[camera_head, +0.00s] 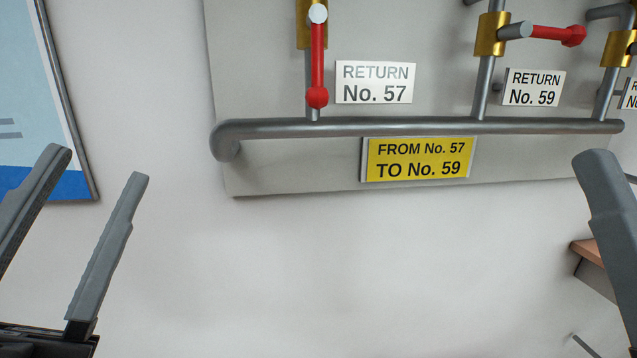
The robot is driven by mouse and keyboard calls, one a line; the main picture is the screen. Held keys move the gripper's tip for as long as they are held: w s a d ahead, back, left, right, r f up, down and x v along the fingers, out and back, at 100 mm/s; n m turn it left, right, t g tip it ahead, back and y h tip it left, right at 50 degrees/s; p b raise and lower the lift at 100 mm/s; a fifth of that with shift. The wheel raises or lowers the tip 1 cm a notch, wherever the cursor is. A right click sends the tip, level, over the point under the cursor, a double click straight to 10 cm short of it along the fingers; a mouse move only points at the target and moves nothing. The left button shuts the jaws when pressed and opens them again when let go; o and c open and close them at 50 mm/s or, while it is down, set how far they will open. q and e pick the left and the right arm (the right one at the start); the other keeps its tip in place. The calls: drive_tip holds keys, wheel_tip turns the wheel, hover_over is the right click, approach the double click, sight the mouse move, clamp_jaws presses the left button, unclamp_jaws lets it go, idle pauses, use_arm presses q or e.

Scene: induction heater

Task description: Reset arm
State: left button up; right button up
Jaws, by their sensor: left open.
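My left gripper (92,170) is at the lower left, its two grey fingers spread apart with nothing between them. It is in front of the white wall and apart from the pipes. Of my right gripper, one grey finger (607,215) shows at the right edge; the rest is outside the picture, so its opening cannot be judged. The red valve handle (318,62) by the "RETURN No. 57" sign (375,82) hangs straight down along its pipe. The red handle (552,33) by the "RETURN No. 59" sign (534,88) points sideways to the right.
A horizontal grey pipe (420,127) runs across the grey panel (290,180), above a yellow sign (418,159). A blue poster (60,100) hangs at the left. A brown-topped ledge (588,250) is at the right. The wall below the panel is bare.

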use_arm(q)
drive_tip(key=s+a+r+n+t+y, duration=0.1)
drive_tip(key=s+a+n+t+y, duration=0.2)
drive_tip(key=n, duration=0.5)
wheel_tip(320, 180, up, 38)
drive_tip(key=n+g+p, duration=0.1)
drive_tip(key=p, duration=3.7)
drive_tip(key=shift+s+d+r+g, duration=0.2)
drive_tip(key=shift+d+g, duration=0.1)
drive_tip(key=shift+d, duration=0.15)
drive_tip(key=shift+o, duration=0.3)
